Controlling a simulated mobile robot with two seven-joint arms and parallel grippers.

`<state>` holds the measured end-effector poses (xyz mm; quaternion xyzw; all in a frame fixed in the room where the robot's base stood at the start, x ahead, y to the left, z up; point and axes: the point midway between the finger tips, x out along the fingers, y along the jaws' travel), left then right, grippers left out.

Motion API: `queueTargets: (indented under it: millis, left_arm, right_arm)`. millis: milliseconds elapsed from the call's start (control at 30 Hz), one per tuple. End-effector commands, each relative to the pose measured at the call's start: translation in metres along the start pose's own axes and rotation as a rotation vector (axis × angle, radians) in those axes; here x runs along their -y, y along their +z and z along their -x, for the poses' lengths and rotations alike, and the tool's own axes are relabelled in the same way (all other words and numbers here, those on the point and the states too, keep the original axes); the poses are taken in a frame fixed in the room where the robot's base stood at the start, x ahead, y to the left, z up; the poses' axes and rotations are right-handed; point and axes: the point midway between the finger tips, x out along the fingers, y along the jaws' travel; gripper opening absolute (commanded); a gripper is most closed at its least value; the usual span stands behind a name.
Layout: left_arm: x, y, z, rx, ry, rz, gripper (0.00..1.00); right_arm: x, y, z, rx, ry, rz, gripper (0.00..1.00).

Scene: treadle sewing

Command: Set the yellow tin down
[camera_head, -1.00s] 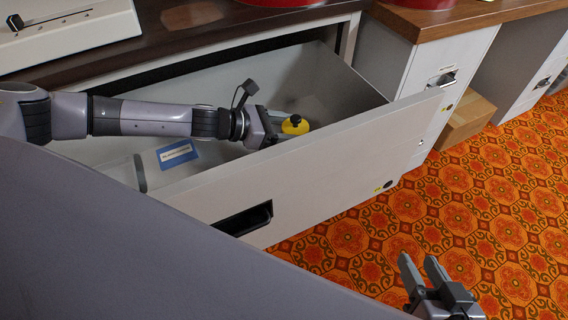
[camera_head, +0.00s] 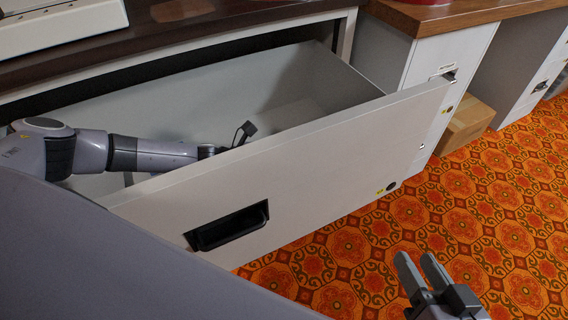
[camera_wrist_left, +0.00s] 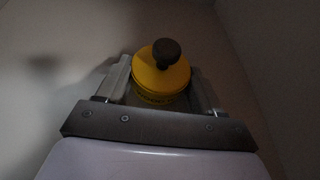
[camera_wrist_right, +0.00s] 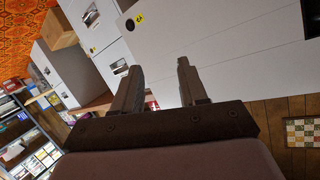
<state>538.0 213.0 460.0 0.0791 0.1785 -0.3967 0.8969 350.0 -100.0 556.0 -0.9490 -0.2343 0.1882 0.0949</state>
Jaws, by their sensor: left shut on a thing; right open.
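The yellow tin (camera_wrist_left: 160,82), with a dark round knob on top, sits between the fingers of my left gripper (camera_wrist_left: 162,88) in the left wrist view. That gripper is shut on it, low inside the open drawer. In the head view the drawer front (camera_head: 290,165) hides the tin and the left fingers. Whether the tin touches the drawer floor cannot be told. My right gripper (camera_head: 424,275) is open and empty, outside the drawer over the patterned floor. It also shows in the right wrist view (camera_wrist_right: 160,88).
The drawer's front wall, with a black handle (camera_head: 228,228), stands between my body and the left gripper. A dark wooden top (camera_head: 170,30) is above the drawer. A cardboard box (camera_head: 465,125) sits by the cabinets at right. The orange patterned floor (camera_head: 480,200) is clear.

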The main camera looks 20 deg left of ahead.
Motion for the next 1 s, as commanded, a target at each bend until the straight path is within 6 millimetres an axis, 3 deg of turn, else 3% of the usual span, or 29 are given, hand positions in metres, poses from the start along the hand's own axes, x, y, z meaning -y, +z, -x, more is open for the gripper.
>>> queueTargets:
  millis: [100,133,200,600,767,1000]
  left_arm:
    - [0.000,-0.003,-0.001,0.001,0.000,0.001,0.33]
    - [0.000,-0.003,-0.001,0.000,0.000,0.001,0.70]
    - [0.000,-0.002,-0.001,0.000,0.000,0.001,0.92]
    - [-0.001,0.002,0.003,-0.001,0.001,0.000,0.92]
    - [-0.001,0.002,0.028,-0.003,0.003,0.002,0.92]
    - [-0.001,0.002,0.078,-0.003,0.003,0.003,0.92]
  right_arm:
    - [-0.001,0.002,0.000,-0.003,0.003,0.006,0.43]
    - [-0.001,0.001,0.000,-0.005,0.005,0.009,0.43]
    - [-0.001,0.000,0.001,-0.005,0.005,0.009,0.43]
    - [0.001,-0.002,0.002,-0.001,-0.001,-0.001,0.43]
    - [0.006,-0.004,0.002,0.024,-0.018,-0.033,0.43]
    - [0.005,-0.008,-0.002,0.049,-0.004,-0.045,0.43]
